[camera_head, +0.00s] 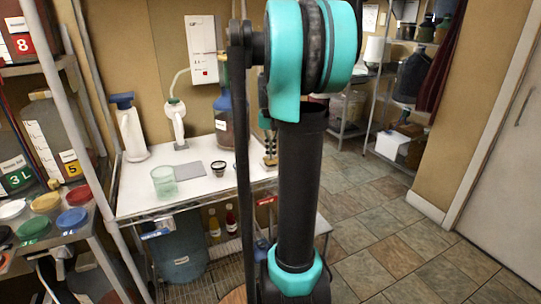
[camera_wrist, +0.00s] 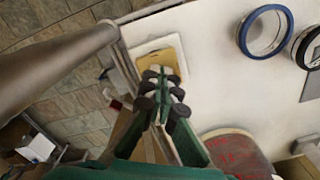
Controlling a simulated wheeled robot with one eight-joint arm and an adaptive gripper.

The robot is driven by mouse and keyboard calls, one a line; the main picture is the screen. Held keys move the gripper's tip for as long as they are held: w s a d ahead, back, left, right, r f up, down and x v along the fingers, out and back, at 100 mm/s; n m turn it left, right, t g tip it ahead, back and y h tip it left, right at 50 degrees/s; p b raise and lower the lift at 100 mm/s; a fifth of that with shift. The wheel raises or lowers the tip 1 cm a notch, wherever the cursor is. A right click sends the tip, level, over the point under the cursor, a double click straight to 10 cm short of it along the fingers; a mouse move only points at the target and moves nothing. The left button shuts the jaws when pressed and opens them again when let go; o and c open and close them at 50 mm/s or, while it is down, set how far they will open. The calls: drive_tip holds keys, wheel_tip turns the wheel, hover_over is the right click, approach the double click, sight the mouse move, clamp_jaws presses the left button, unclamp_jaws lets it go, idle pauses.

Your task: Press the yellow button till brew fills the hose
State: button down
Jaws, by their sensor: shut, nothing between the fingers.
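A flat yellow square in a pale frame, which looks like the yellow button (camera_wrist: 152,50), lies near the white table's edge in the wrist view. My gripper (camera_wrist: 163,73) is shut and empty, with its fingertips over the yellow square; I cannot tell whether they touch it. In the head view my gripper (camera_head: 270,157) is partly hidden behind my arm, at the table's right end, and the button cannot be made out. A pale hose (camera_head: 179,77) runs from the white wall box (camera_head: 201,50) to a white tap-like fitting (camera_head: 174,116). Brew in the hose cannot be made out.
A shelf with colored lids (camera_head: 73,219) stands left. Tiled floor (camera_head: 390,235) is open right.

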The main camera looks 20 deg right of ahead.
drive_tip(key=shift+r, duration=1.6)
drive_tip(key=shift+f, duration=0.1)
drive_tip(key=shift+f, duration=1.55)
drive_tip(key=shift+r, duration=1.65)
drive_tip(key=shift+f, duration=0.2)
